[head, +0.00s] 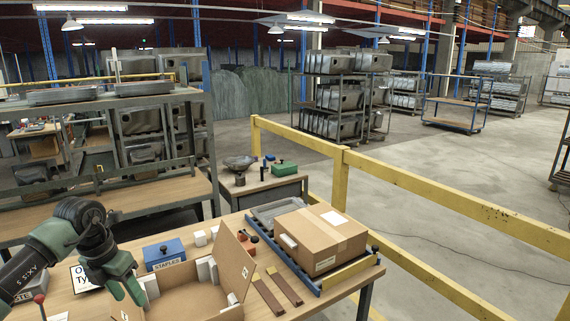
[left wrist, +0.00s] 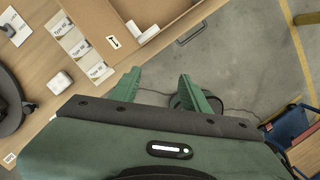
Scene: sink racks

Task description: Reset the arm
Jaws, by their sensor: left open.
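My left arm (head: 50,250) comes in from the left in the head view and bends down at a dark wrist joint. My left gripper (head: 128,292) has green fingers that point down, beside the left edge of an open cardboard box (head: 185,300) on the wooden table. In the left wrist view the two fingers of the gripper (left wrist: 160,90) stand apart with nothing between them. Floor shows beyond the fingertips in that view. My right gripper is not in view.
A closed cardboard box (head: 320,240) stands on the right of the table. A blue staples box (head: 164,254) sits behind the open box. A yellow railing (head: 440,240) runs beyond the table. Shelving (head: 110,150) stands at the left, with open floor at the right.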

